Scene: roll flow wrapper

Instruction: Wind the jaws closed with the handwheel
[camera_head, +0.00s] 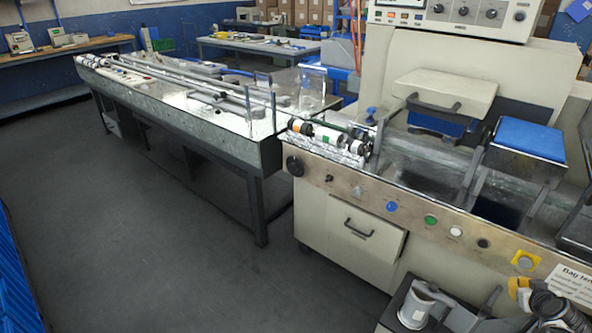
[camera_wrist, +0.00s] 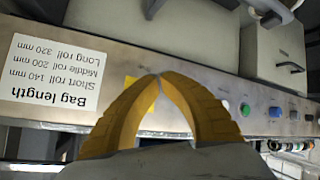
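A black round knob (camera_head: 295,165), which may be the handwheel, sits at the left end of the machine's front panel in the head view. I cannot make out the jaws for certain. My gripper (camera_head: 522,290) is at the bottom right of the head view, near the right part of the panel and far from that knob. In the wrist view its yellow fingers (camera_wrist: 159,76) curve together and meet at the tips, with nothing visible between them. Behind them is the panel, with a yellow button plate (camera_wrist: 137,82) partly hidden by the fingers.
The panel carries blue (camera_head: 391,206), green (camera_head: 430,220) and white (camera_head: 456,231) buttons. A bag length sign (camera_wrist: 55,73) shows upside down in the wrist view. A drawer (camera_head: 352,232) sits below the panel. A long steel table (camera_head: 215,138) adjoins the machine; open floor (camera_head: 150,240) lies in front.

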